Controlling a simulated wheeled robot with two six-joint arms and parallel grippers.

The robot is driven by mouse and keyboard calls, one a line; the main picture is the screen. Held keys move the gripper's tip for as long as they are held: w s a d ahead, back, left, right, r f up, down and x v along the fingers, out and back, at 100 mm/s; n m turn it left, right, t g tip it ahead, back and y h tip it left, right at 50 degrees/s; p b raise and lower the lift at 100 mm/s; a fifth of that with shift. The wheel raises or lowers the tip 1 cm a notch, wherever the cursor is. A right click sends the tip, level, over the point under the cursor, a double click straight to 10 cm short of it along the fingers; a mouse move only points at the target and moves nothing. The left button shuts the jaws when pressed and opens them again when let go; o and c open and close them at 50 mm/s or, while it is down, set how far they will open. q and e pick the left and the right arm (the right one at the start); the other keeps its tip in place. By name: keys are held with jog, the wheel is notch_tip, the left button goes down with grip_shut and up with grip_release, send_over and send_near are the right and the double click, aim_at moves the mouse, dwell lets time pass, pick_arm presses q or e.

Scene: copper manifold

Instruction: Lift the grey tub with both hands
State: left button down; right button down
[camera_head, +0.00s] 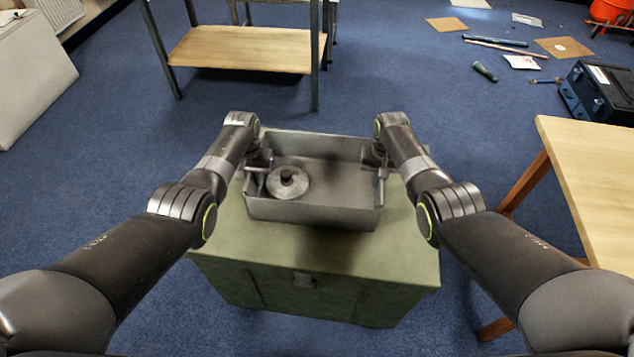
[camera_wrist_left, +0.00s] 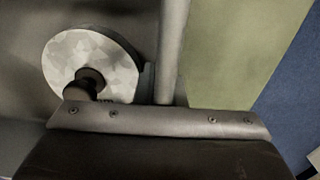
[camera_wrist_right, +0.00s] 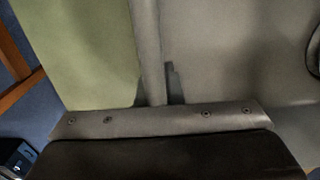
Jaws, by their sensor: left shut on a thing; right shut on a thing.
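The grey tub (camera_head: 312,213) is an open rectangular box above the green chest (camera_head: 320,248). A dark shadow lies below its front wall; I cannot tell how much gap there is under it. My left gripper (camera_head: 263,163) is shut on the tub's left wall, and my right gripper (camera_head: 376,160) on its right wall. The left wrist view shows the left wall (camera_wrist_left: 172,50) running into the jaws; the right wrist view shows the right wall (camera_wrist_right: 147,50) likewise. A round grey disc with a dark knob (camera_head: 288,184) lies inside the tub at the left.
A wooden-topped table (camera_head: 590,175) stands close on the right. A metal-framed bench with a wooden shelf (camera_head: 245,48) stands behind. A blue toolbox (camera_head: 600,92) and scattered tools lie on the blue floor at the back right. Floor left of the chest is clear.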

pick_arm(q)
jog(key=shift+w+r, duration=0.1)
jog(key=shift+r, duration=0.05)
pick_arm(e)
jog(key=shift+w+r, duration=0.15)
jog(key=shift+r, duration=0.05)
